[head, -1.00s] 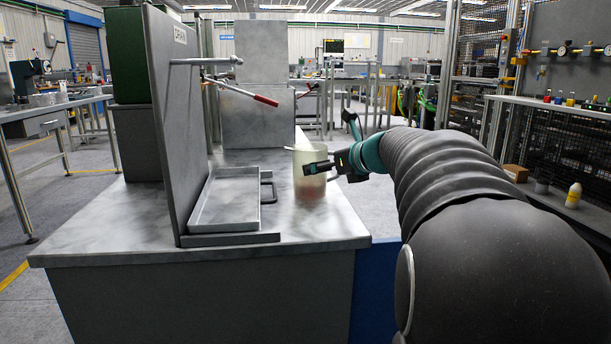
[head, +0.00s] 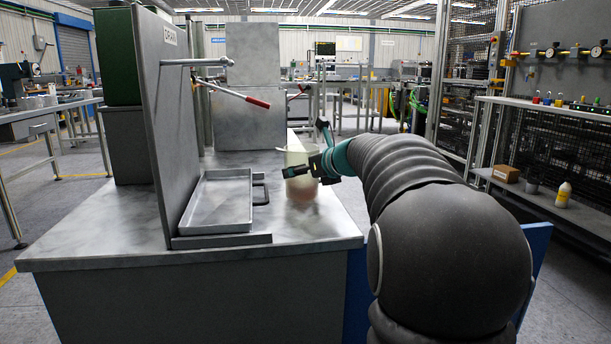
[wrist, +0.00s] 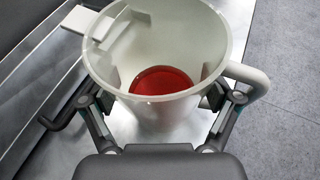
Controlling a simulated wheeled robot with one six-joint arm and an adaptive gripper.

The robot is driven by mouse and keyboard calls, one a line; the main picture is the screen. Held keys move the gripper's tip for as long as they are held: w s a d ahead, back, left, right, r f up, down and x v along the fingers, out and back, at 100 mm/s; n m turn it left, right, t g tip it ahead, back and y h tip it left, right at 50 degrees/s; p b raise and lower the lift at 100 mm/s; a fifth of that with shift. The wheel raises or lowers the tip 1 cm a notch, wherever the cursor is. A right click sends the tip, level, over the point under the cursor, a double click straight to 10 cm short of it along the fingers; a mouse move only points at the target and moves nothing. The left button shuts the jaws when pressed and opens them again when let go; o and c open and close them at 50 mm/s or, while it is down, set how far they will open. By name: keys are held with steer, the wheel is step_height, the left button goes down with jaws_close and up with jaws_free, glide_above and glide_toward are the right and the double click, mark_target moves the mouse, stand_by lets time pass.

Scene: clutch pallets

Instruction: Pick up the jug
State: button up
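The jug (wrist: 165,113) is a whitish, slightly see-through vessel with red at its bottom. In the wrist view I look down into its open mouth; its handle is on the right and a flat white piece juts out at the upper left. In the head view the jug (head: 297,158) is at the right side of the grey bench, beside the tray. My gripper (head: 300,172) is at the jug's upper part. In the wrist view its fingers (wrist: 152,98) are spread around the jug, one on each side. Whether both press on the wall is unclear.
A grey tray (head: 217,234) with a dark handle lies left of the jug. The bench's right edge is close to the jug. A shelf (head: 540,197) with a bottle is at the right.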

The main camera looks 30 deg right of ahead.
steer(key=c, duration=0.6)
steer(key=shift+r, duration=0.25)
steer(key=shift+r+p, duration=0.55)
steer(key=shift+r, duration=0.55)
steer(key=shift+w+d+r+p, duration=0.75)
steer(key=shift+w+d+r, duration=0.2)
steer(key=shift+d+r, duration=0.6)
steer(key=shift+w+d+r+p, duration=0.75)
steer(key=shift+w+d+r, duration=0.4)
steer(key=shift+d, duration=0.65)
steer(key=shift+w+d+r+p, duration=0.8)
steer(key=shift+d+r, duration=0.7)
steer(key=shift+d, duration=0.15)
